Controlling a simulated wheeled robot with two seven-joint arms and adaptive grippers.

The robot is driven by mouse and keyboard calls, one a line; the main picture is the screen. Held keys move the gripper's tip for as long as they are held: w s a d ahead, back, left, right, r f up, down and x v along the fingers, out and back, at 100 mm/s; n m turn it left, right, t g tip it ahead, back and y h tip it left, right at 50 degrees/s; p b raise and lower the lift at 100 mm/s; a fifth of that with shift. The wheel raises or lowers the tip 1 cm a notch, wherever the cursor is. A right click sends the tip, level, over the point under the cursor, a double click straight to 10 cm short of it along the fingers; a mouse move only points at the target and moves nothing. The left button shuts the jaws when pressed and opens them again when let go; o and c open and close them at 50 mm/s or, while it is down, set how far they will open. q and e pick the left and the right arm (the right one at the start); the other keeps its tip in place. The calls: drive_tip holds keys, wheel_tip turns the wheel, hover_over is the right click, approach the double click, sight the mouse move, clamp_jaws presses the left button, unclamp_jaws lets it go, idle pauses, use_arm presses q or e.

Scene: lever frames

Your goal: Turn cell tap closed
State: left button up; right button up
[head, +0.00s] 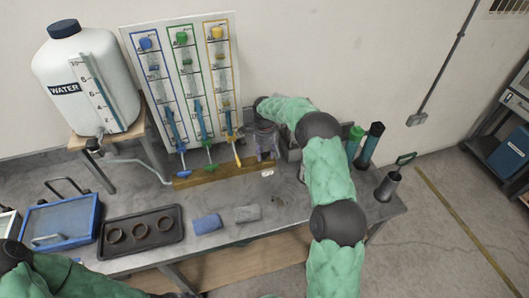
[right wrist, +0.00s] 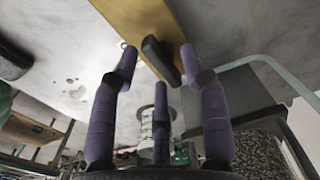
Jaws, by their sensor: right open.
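A white board (head: 160,45) with blue, green and yellow columns stands at the back of the bench. At its foot are a blue tap (head: 183,173), a green tap (head: 210,167) and a yellow tap (head: 238,160), above a wooden base (head: 225,170). I cannot tell which is the cell tap. My right gripper (head: 265,142) has purple fingers and is right of the yellow tap. In the right wrist view its fingers (right wrist: 158,75) are spread. A black lever (right wrist: 161,60) on a wooden strip (right wrist: 140,22) lies between and beyond the fingertips, with no clear grip on it. My left gripper is out of view.
A white water tank (head: 85,85) on a wooden stand is at the back left. Bottles (head: 372,145) and a dark cup (head: 388,185) stand right of my arm.

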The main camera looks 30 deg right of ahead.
sight(264, 153)
wheel_tip(264, 153, up, 12)
idle(0.5)
idle(0.4)
